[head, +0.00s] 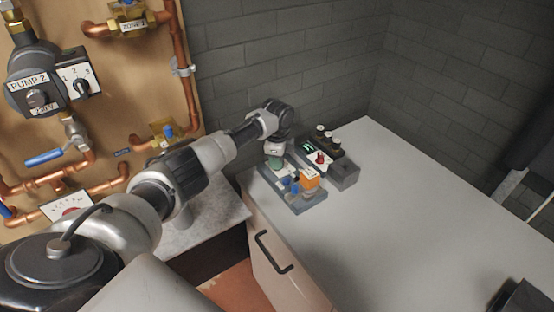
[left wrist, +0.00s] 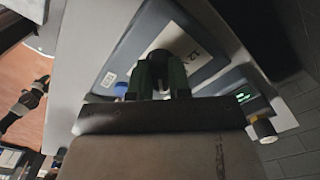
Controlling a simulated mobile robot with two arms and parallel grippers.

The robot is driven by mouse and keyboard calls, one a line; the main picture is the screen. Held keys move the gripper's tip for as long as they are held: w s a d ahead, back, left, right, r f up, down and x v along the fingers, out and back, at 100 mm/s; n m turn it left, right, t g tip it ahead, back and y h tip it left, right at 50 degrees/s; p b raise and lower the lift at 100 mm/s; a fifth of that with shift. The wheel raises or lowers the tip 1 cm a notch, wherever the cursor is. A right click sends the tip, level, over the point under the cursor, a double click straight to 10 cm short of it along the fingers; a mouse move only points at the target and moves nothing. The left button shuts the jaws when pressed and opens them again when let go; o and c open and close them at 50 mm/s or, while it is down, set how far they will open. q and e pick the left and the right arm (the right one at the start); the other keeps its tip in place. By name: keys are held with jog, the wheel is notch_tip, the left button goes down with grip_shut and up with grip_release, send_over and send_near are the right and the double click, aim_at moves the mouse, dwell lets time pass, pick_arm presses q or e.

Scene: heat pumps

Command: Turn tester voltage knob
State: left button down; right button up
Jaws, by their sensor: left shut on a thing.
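The tester shows in the head view as a small grey unit (head: 285,190) at the counter's back left corner, with an orange block (head: 308,178) and blue parts on it. My left gripper (head: 275,150) reaches down over its back left part. In the left wrist view, my left gripper (left wrist: 162,78) is shut on a dark round knob (left wrist: 160,56) on a grey panel (left wrist: 205,52) marked "12 V". The fingers hide much of the knob, so its pointer cannot be read. My right gripper does not show.
Beside it is a dark unit with a green display (head: 308,148) and a red knob (head: 320,158). Brick walls stand behind. Copper pipes (head: 185,90) and pump 2 (head: 40,75) are at left.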

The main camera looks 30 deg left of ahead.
pick_arm(q)
jog(key=shift+r, duration=0.1)
jog(key=c, duration=1.1)
grip_release()
jog(key=shift+o, duration=0.2)
notch_tip(320, 180, up, 11)
jog(key=b, duration=0.1)
jog(key=shift+f, duration=0.2)
